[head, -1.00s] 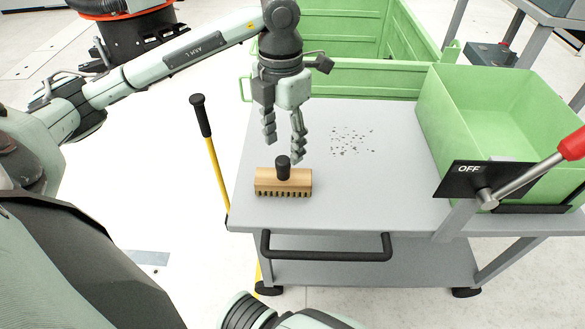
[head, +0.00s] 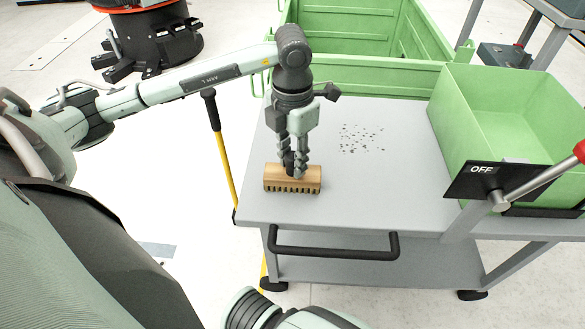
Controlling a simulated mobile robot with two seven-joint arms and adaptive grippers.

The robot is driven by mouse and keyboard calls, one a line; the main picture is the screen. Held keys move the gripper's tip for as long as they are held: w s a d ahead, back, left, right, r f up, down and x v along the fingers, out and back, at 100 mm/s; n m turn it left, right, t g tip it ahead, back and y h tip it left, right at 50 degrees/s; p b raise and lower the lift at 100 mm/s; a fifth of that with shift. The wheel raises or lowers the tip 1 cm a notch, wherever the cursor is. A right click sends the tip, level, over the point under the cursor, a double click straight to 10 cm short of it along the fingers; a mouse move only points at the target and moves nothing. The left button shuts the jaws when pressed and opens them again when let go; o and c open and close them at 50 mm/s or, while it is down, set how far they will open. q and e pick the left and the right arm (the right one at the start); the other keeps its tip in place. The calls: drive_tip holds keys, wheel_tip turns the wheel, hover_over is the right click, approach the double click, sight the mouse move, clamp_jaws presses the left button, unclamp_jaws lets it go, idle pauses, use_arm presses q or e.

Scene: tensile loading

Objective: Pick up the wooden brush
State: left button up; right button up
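The wooden brush (head: 292,180) is a light brown block with dark bristle gaps along its lower edge and a short black knob on top. It rests near the front left of the grey cart top. My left gripper (head: 293,168) points down over it, with its segmented fingers close together on either side of the knob. The fingers look shut on the knob and partly hide it. My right gripper is not in view.
The grey cart top (head: 370,200) is clear around the brush, apart from dark scattered bits (head: 361,138). A green bin (head: 510,110) stands at right behind a black OFF plate (head: 505,181) with a lever. A yellow pole (head: 223,160) stands beside the cart's left edge.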

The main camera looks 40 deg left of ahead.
use_arm(q)
clamp_jaws()
drive_tip(key=shift+r, duration=0.1)
drive_tip(key=shift+r, duration=0.65)
wheel_tip(320, 180, up, 3)
drive_tip(key=shift+w+r, duration=0.1)
drive_tip(key=s+a+r, duration=0.1)
drive_tip(key=s+r, duration=0.5)
drive_tip(key=s, duration=0.5)
drive_tip(key=shift+s+r, duration=0.15)
drive_tip(key=shift+s, duration=0.25)
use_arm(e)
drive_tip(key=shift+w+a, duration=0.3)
